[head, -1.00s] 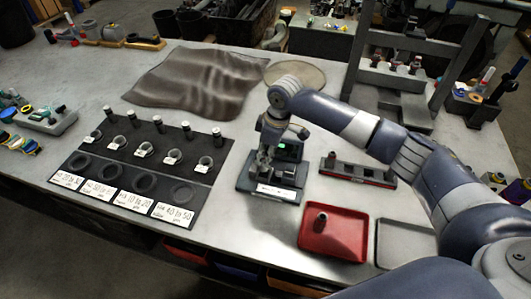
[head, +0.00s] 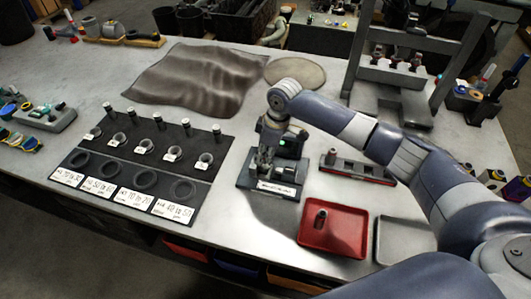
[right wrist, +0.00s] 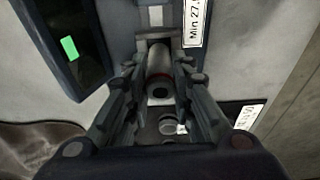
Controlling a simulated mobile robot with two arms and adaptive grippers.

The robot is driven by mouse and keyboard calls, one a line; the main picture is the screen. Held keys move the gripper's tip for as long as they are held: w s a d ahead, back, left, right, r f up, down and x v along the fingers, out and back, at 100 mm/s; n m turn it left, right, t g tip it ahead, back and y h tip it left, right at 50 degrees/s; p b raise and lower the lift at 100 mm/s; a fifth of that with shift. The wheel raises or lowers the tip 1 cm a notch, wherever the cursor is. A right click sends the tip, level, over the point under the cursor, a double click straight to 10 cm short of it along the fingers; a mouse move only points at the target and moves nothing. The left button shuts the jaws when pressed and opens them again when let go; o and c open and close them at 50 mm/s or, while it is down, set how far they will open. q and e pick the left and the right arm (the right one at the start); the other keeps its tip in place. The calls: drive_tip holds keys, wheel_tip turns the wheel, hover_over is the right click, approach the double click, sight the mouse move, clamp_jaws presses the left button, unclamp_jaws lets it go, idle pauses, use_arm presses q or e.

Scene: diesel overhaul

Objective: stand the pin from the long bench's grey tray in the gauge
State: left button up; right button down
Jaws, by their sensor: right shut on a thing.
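The gauge (head: 272,187) is a dark stand with a white label and a lit green display, on the long bench left of the red tray. My right gripper (head: 266,158) is directly over its base, pointing down. In the right wrist view the fingers (right wrist: 160,88) are closed around a grey cylindrical pin (right wrist: 158,60). The gauge's dark body and green display (right wrist: 69,48) are beside them. I cannot tell whether the pin's lower end touches the gauge. The grey tray (head: 407,238) at the right of the red tray looks empty where visible. My left gripper is out of view.
The red tray (head: 318,250) holds one dark pin. A dark block with a red edge (head: 358,170) stands behind it. The black labelled board (head: 125,170) with rings and pins lies left of the gauge. A press frame (head: 415,75) stands at the back right.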

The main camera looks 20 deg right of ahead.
drive_tip(key=shift+f, duration=0.35)
idle(0.3)
drive_tip(key=shift+f, duration=0.35)
drive_tip(key=c, duration=0.9)
unclamp_jaws()
